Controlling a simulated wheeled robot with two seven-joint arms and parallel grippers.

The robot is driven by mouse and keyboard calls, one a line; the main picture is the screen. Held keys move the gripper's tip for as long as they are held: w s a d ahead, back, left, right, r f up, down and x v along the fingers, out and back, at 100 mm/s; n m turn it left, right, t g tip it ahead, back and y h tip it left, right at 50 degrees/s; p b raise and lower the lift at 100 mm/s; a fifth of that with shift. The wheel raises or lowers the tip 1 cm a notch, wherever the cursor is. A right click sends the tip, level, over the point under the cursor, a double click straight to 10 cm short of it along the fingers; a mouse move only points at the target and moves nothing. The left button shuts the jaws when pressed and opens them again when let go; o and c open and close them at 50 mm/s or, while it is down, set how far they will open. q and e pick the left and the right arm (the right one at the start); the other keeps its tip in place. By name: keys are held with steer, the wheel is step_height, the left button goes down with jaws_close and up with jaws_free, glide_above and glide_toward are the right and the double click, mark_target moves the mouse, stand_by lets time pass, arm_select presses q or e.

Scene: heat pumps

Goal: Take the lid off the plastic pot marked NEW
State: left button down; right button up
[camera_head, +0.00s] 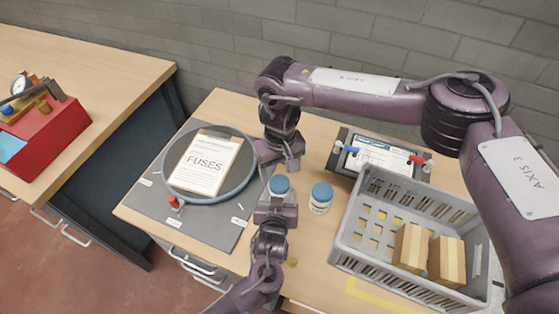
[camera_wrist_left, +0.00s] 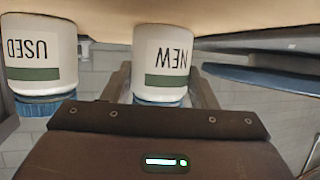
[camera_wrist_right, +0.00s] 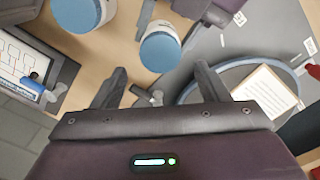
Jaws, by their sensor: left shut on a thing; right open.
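The pot marked NEW (camera_wrist_left: 163,55) is a white pot with a blue lid and a green-striped label. My left gripper (camera_head: 277,204) is shut on its body, with the blue lid (camera_head: 280,184) showing above the jaws. The pot appears upright, lid on. My right gripper (camera_head: 280,166) is open and empty, just behind and above that lid. In the right wrist view the lid (camera_wrist_right: 160,52) lies just beyond the open fingers, apart from them. The pot marked USED (camera_wrist_left: 40,50), also blue-lidded, stands beside it on the right in the head view (camera_head: 320,199).
A grey crate (camera_head: 345,235) with cardboard boxes stands at right. Behind it is a panel (camera_head: 378,152) with blue and red taps. At left, a grey mat (camera_head: 215,233) carries a hose loop (camera_head: 250,180) and a FUSES clipboard (camera_head: 205,178). Another bench with a red box (camera_head: 50,135) stands farther left.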

mark_target(280, 183)
steer(key=shift+f, duration=2.6)
